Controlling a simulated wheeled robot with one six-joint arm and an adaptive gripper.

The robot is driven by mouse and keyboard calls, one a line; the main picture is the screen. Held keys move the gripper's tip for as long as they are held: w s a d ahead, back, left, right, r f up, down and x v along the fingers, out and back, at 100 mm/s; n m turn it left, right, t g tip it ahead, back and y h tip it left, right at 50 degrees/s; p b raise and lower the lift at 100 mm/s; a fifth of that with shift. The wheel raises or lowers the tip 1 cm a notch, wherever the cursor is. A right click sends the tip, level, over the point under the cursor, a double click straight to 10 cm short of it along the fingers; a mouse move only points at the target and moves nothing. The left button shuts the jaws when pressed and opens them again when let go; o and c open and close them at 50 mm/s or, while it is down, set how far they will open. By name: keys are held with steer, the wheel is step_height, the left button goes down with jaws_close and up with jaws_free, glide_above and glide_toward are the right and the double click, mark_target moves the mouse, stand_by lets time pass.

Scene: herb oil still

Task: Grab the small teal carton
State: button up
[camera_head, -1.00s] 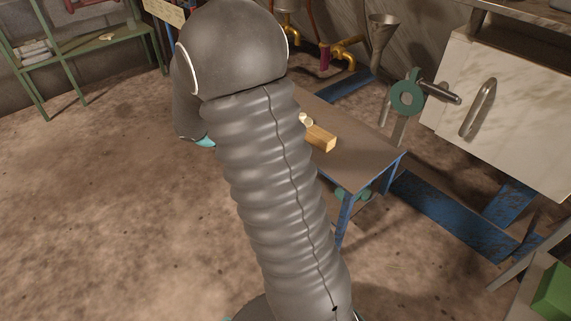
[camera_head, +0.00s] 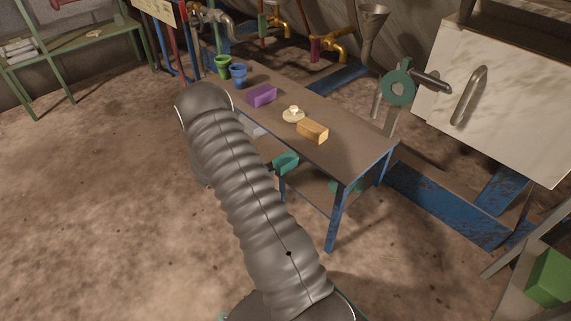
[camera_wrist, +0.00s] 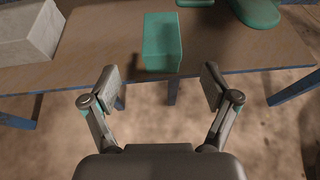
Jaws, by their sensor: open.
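The small teal carton (camera_wrist: 162,42) stands on a brown lower shelf in the wrist view, near the shelf's front edge. It also shows in the head view (camera_head: 286,163), under the blue-legged table. My gripper (camera_wrist: 163,88) is open and empty. Its two fingers are spread in front of the carton, one toward each side, and do not appear to touch it.
A pale grey box (camera_wrist: 26,36) lies left of the carton and a rounded teal object (camera_wrist: 254,10) lies to its right. On the table top (camera_head: 345,150) are a purple block (camera_head: 262,95), a yellow block (camera_head: 312,131), a small dish (camera_head: 293,116) and two cups.

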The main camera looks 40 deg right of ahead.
mark_target(286, 161)
steer(key=b+x, duration=0.1)
steer(key=x, duration=1)
steer(key=shift+s, duration=0.1)
steer(key=c, duration=1.5)
